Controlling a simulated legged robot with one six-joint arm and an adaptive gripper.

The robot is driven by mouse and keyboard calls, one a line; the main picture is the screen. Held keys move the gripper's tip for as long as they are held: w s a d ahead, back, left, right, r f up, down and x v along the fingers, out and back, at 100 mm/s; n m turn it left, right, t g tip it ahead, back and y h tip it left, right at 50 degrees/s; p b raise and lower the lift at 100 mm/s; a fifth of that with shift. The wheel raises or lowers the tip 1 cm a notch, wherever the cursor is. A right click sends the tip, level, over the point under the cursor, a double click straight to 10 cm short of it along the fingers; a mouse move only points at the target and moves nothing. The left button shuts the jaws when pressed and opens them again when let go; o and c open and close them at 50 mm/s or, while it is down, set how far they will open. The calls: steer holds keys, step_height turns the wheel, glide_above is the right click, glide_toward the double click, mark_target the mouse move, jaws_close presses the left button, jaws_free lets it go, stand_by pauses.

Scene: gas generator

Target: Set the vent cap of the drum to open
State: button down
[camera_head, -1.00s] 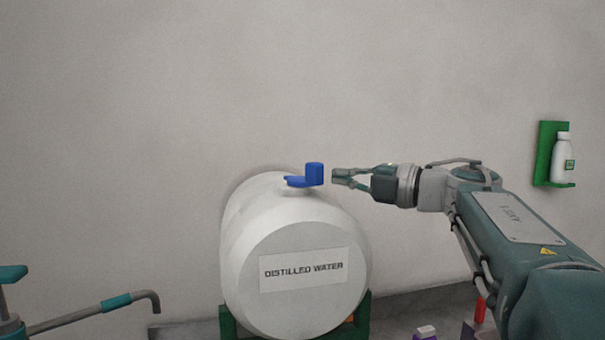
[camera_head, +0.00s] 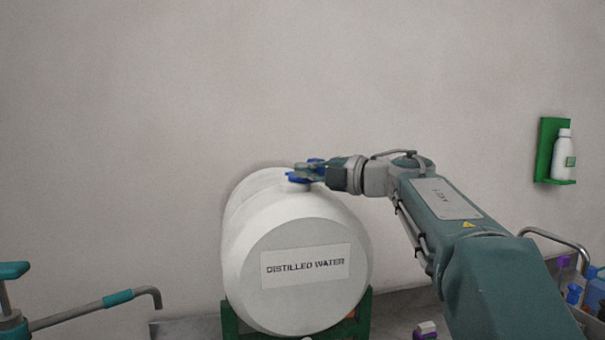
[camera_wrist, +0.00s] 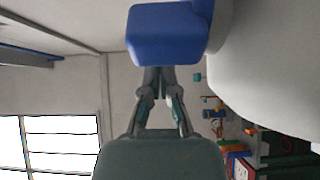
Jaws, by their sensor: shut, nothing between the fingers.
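A white drum (camera_head: 300,225) labelled "DISTILLED WATER" lies on its side in a green stand. Its blue vent cap (camera_head: 297,178) sits on top, partly hidden behind my gripper (camera_head: 308,171). The cap also shows large at the top of the wrist view (camera_wrist: 168,35), with the pale drum beside it at the right. My gripper's fingers are shut and empty, and their tips (camera_wrist: 158,72) end at the cap's edge in that picture. I cannot tell whether they touch it or whether the cap's setting has changed.
A white bottle (camera_head: 563,158) stands in a green wall holder (camera_head: 547,150) at the right. Blue containers (camera_head: 594,290) are at the lower right. A teal-gripped metal handle (camera_head: 118,298) is at the lower left. The wall above the drum is clear.

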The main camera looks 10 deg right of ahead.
mark_target(323, 169)
steer(key=shift+w+d, duration=0.25)
steer(key=shift+d, duration=0.5)
steer(key=shift+w+d+f+n+g+y, duration=0.1)
steer(key=shift+w+d+n+g+y, duration=0.2)
steer(key=shift+d+n+g+y, duration=0.55)
steer(key=shift+w+d+n+g+y, duration=0.35)
steer(key=shift+n+g+y, duration=0.3)
steer(key=shift+g, duration=0.4)
steer(key=shift+w+d, duration=0.35)
steer(key=shift+d, duration=0.55)
steer(key=shift+w+d, duration=0.95)
steer(key=shift+w, duration=0.25)
